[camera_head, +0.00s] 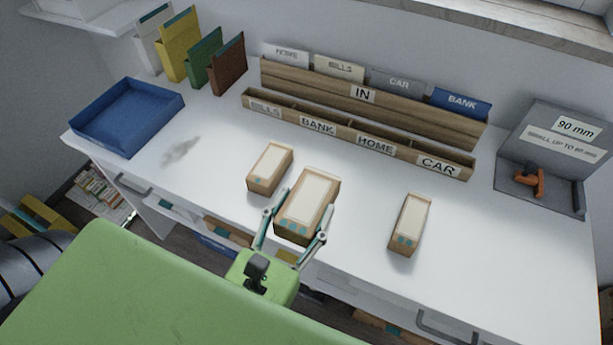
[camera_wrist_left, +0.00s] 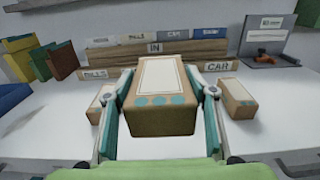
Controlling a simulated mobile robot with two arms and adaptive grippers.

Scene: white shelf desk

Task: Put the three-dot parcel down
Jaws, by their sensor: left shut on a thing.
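My left gripper (camera_head: 291,226) is shut on a brown parcel (camera_head: 309,200) with a pale top label, near the desk's front edge. In the left wrist view this parcel (camera_wrist_left: 160,115) sits between both fingers and shows three teal dots on its near side. It looks raised above the white desk (camera_head: 350,260), though the gap under it is hard to judge. A smaller parcel (camera_head: 269,168) stands on the desk to its left, and another parcel (camera_head: 410,224) stands to its right. My right gripper is not in view.
A blue tray (camera_head: 128,145) is at the desk's left. A wooden IN sorter (camera_head: 315,88) and a labelled low rack (camera_head: 345,139) stand at the back. A grey 90 mm gauge (camera_head: 545,190) is at the right. Desk surface is bare between the parcels and right of them.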

